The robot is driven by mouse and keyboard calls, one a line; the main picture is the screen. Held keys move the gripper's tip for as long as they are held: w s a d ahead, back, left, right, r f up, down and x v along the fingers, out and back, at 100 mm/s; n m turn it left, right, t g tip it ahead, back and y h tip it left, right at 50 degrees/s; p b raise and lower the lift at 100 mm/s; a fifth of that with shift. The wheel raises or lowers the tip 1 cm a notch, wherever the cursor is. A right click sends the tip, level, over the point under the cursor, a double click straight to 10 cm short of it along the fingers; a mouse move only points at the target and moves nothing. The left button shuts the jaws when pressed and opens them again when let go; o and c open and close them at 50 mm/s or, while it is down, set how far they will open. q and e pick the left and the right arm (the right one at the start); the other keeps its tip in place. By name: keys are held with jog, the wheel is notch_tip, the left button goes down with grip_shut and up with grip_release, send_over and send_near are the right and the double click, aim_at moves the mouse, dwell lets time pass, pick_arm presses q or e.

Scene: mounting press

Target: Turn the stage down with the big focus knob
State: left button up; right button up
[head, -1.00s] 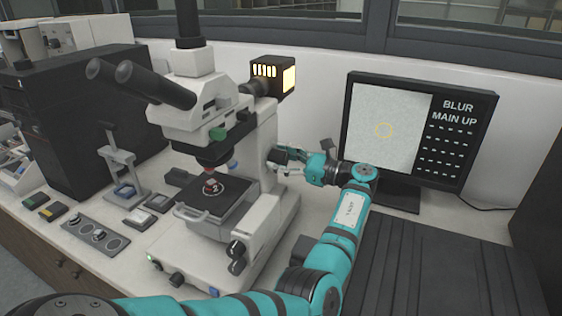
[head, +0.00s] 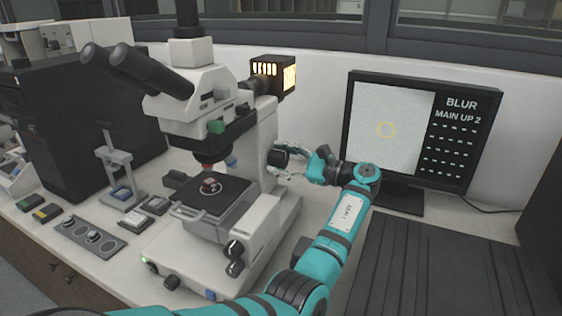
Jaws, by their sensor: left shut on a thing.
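The microscope (head: 262,135) stands on the bench, with its black stage (head: 213,196) low under the objective. A small reddish sample (head: 209,186) sits on the stage. The big focus knob (head: 277,157) is a dark round knob on the right side of the column, partly hidden by fingers. My left gripper (head: 287,162) reaches it from the right and is shut on it, one finger above and one below. My right gripper is not in view.
Smaller knobs (head: 234,258) sit low on the microscope base. A small stand (head: 118,165) and a dark cabinet are at left.

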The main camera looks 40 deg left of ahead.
aim_at(269, 120)
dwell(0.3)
pick_arm(q)
jog(key=o, duration=1.2)
jog(key=shift+c, duration=0.2)
notch_tip(269, 120, up, 10)
